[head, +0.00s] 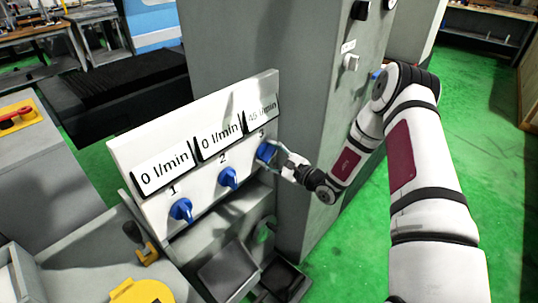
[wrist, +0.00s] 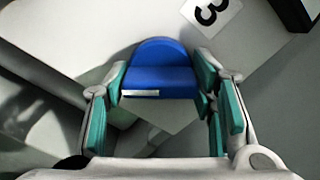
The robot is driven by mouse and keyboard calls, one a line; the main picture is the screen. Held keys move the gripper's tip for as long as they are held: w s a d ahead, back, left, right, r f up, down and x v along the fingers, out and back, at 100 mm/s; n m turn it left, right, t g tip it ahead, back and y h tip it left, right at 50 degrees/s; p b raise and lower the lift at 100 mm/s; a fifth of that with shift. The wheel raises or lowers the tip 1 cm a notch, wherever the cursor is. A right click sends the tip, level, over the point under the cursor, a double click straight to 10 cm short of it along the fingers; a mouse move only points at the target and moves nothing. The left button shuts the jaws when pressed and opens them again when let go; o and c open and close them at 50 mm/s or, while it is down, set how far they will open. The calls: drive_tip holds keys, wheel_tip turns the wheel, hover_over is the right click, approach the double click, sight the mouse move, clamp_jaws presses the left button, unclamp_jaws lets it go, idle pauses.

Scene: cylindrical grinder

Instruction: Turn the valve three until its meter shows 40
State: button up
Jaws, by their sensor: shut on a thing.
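Valve three (head: 265,152) is a blue knob under the number 3 on the white panel (head: 215,130). Its meter (head: 262,113) is partly in shadow and seems to read 45 l/min. My gripper (head: 277,153) is at valve three, its fingers around the knob. In the wrist view the blue knob (wrist: 160,75) sits between the green finger pads of my gripper (wrist: 160,90), which is shut on it. Valves one (head: 181,210) and two (head: 228,178) are blue knobs to the left, and their meters show 0 l/min.
A tall grey cabinet (head: 300,80) stands right behind the panel. Green floor (head: 480,130) is open at the right.

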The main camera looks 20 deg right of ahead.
drive_tip(key=o, duration=1.1)
drive_tip(key=v, duration=1.2)
